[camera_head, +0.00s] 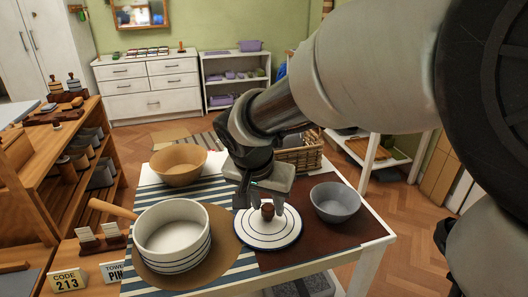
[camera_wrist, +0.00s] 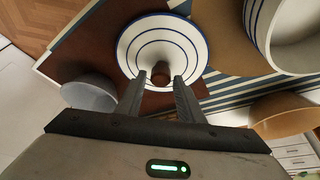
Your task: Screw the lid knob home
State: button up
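The lid (camera_head: 267,236), white with dark blue rings, lies flat on the table; it also shows in the wrist view (camera_wrist: 163,29). Its brown knob (camera_head: 267,211) stands at the lid's centre, and in the wrist view (camera_wrist: 161,74) it appears between my fingertips. My gripper (camera_head: 263,203) points down over the lid. Its fingers are apart on either side of the knob, with a small gap showing on each side in the wrist view (camera_wrist: 159,80). The thread under the knob is hidden. The white pot (camera_head: 173,243) with blue bands and a wooden handle stands uncovered to the left.
A grey bowl (camera_head: 335,202) stands close right of the lid, and a tan bowl (camera_head: 178,165) is at the back left. A wicker basket (camera_head: 303,157) is behind my gripper. The brown mat (camera_head: 335,236) is bare toward the table's front right.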

grip_shut()
jog(key=shift+a+f+m+b, duration=0.1)
jog(key=shift+f+m+b, duration=0.1)
jog(key=shift+m+b, duration=0.35)
jog(key=shift+r+m+h, duration=0.2)
jog(key=shift+m+h, duration=0.2)
jog(key=shift+m, duration=0.15)
jog(key=shift+m+h, duration=0.3)
jog(key=shift+m, duration=0.3)
jog(key=shift+g, duration=0.3)
jog(key=m, duration=0.3)
jog(key=shift+w+g+h, duration=0.15)
jog(key=shift+g+h, duration=0.15)
jog(key=shift+g, duration=0.1)
jog(key=shift+m, duration=0.3)
